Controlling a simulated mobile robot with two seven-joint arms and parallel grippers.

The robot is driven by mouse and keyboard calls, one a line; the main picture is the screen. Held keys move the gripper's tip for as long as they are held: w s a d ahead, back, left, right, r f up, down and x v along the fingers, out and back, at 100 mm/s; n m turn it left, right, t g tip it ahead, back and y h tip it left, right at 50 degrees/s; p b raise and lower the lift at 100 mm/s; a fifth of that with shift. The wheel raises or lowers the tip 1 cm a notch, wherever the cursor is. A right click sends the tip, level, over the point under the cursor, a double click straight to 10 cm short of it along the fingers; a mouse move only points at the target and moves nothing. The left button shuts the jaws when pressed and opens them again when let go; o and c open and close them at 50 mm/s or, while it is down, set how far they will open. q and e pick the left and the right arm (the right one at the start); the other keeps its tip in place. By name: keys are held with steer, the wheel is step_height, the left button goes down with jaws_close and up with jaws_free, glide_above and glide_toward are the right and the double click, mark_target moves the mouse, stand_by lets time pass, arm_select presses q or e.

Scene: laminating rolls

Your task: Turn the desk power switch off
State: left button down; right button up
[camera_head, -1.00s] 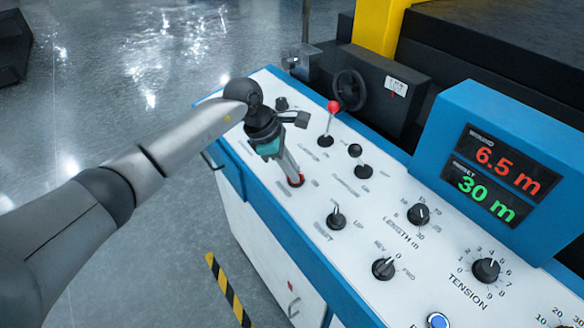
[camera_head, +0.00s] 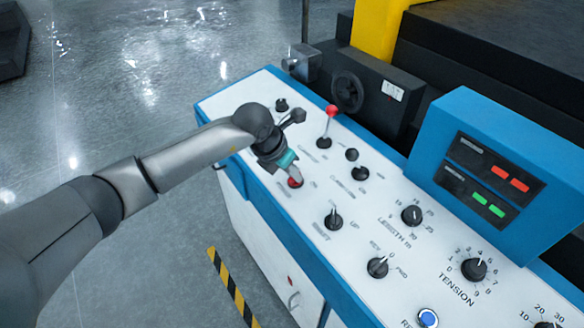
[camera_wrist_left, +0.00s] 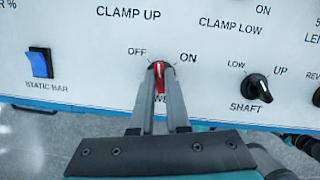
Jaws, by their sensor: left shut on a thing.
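The red desk power switch (camera_head: 296,183) is on the white panel of the blue-edged desk. It also shows in the left wrist view (camera_wrist_left: 159,68), between the OFF mark on the left and the ON mark on the right. My left gripper (camera_head: 293,177) reaches down to it and is shut on its red knob, with one finger on each side in the left wrist view (camera_wrist_left: 160,74). The fingers hide part of the knob and of its label, so its exact pointing is hard to tell. My right gripper is not in view.
A red-tipped lever (camera_head: 332,111) and black knobs, such as the shaft knob (camera_head: 333,221), stand near my gripper. The blue display box (camera_head: 447,112) shows red and green dashes. A blue static bar switch (camera_wrist_left: 39,63) lies left in the wrist view.

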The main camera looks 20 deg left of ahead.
arm_select(q)
steer(key=n+p, duration=0.1)
steer(key=n, duration=0.2)
steer(key=shift+s+d+n+y, duration=0.1)
steer(key=shift+n+y, duration=0.2)
steer(key=shift+y, duration=0.1)
steer(key=shift+n+y, duration=0.5)
steer(key=shift+n, duration=1)
steer(key=c, duration=0.9)
jaws_free()
steer(key=v, duration=1.5)
steer(key=shift+s+p, duration=0.25)
steer(key=shift+p, duration=0.2)
